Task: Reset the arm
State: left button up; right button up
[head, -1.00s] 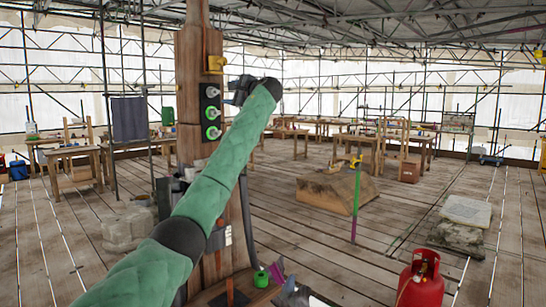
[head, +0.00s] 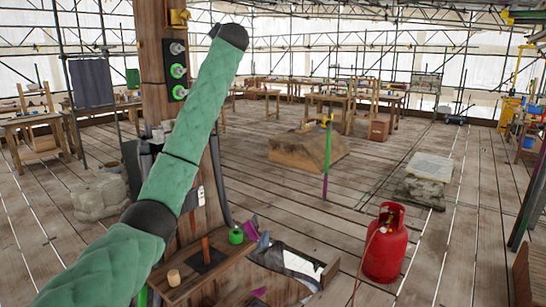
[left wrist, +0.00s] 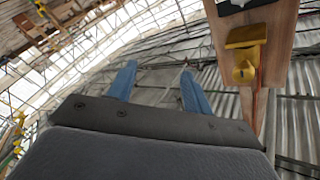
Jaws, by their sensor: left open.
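My left arm (head: 182,155) in its green sleeve reaches up from the bottom left, in front of the wooden post (head: 152,70). Its gripper is mostly hidden behind the arm's upper end in the head view. In the left wrist view, the two blue fingers of my left gripper (left wrist: 158,70) stand apart with nothing between them. To their right is a wooden board with a yellow fitting (left wrist: 246,50), apart from the fingers. The yellow fitting on the post (head: 178,17) also shows in the head view. My right gripper is not in view.
A panel with green-ringed knobs (head: 176,70) is on the post. A wooden shelf (head: 215,275) at its foot holds a green roll (head: 236,236) and small items. A red gas cylinder (head: 386,243) stands at right. A stone block (head: 430,170) lies behind it. Open plank floor lies between.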

pick_arm(q)
notch_tip(320, 180, down, 38)
jog(key=d+n+g+h, duration=0.1)
jog(key=d+g+h, duration=0.15)
jog(key=h, duration=0.25)
jog(key=s+f+g, duration=0.2)
jog(key=s+f, duration=0.3)
jog(key=f, duration=0.8)
jog(key=s+a+f+n+g+h, duration=0.1)
jog(key=s+f, duration=0.5)
jog(key=f, duration=0.7)
jog(key=s+f+g, duration=0.2)
jog(key=s+f, duration=0.3)
jog(key=f, duration=0.8)
jog(key=s+a+f+g, duration=0.3)
jog(key=s+f+g, duration=0.1)
jog(key=s+f, duration=2.4)
jog(key=s+f+g, duration=0.1)
jog(key=s+f, duration=0.5)
jog(key=s, duration=0.5)
jog(key=s+f+g, duration=0.2)
jog(key=s+f, duration=0.3)
jog(key=s, duration=0.6)
jog(key=s+f+g, duration=0.2)
jog(key=s+f, duration=0.4)
jog(key=s, duration=0.6)
jog(key=shift+f+n, duration=0.3)
jog(key=shift+n, duration=0.1)
